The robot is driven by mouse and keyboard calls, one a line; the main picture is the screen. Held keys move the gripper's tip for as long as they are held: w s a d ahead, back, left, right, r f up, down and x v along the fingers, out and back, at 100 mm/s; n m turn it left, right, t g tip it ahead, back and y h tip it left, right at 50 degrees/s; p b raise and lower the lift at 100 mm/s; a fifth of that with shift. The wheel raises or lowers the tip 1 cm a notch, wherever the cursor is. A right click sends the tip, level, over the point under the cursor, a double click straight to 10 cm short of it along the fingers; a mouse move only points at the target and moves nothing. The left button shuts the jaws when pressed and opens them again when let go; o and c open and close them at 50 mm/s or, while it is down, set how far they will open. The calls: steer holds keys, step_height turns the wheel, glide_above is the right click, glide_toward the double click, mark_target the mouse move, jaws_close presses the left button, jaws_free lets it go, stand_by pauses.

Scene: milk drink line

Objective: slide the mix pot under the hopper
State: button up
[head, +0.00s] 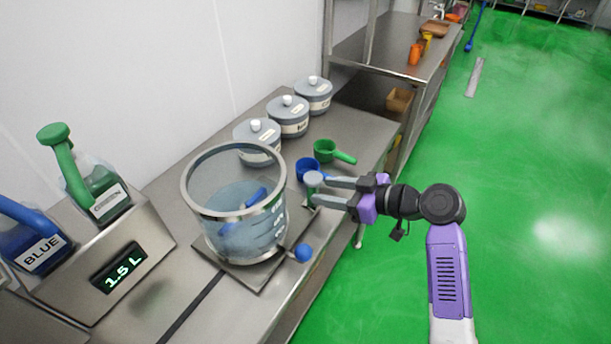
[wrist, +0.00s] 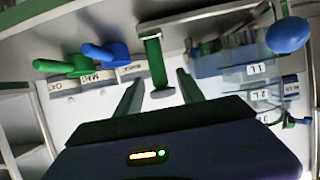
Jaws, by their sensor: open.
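The mix pot (head: 222,222) is a clear vessel with a steel rim, bluish contents and a blue piece inside. It stands upright on a steel plate (head: 245,279) on the counter. In the wrist view its graduated wall (wrist: 238,78) is at the right. My gripper (head: 322,190) is open to the right of the pot. A pale-topped upright handle (head: 313,178) is at its fingertips. In the wrist view a green upright handle (wrist: 154,62) shows just beyond and between the open fingers (wrist: 160,84); contact is unclear. I cannot identify the hopper.
A blue ball knob (head: 303,252) is at the plate's front right. Blue (head: 307,170) and green (head: 325,150) scoops and several lidded canisters (head: 289,117) are behind. A dispenser (head: 145,250) reading 1.5 L is left. Green floor (head: 530,180) is open at right.

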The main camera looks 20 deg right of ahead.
steer(key=shift+w+a+f, duration=0.1)
steer(key=shift+w+a, duration=0.15)
steer(key=shift+w, duration=0.3)
steer(key=p, duration=0.1)
glide_above(303, 201)
step_height(303, 201, down, 3)
steer(key=shift+r, duration=0.15)
jaws_close()
stand_by(0.9)
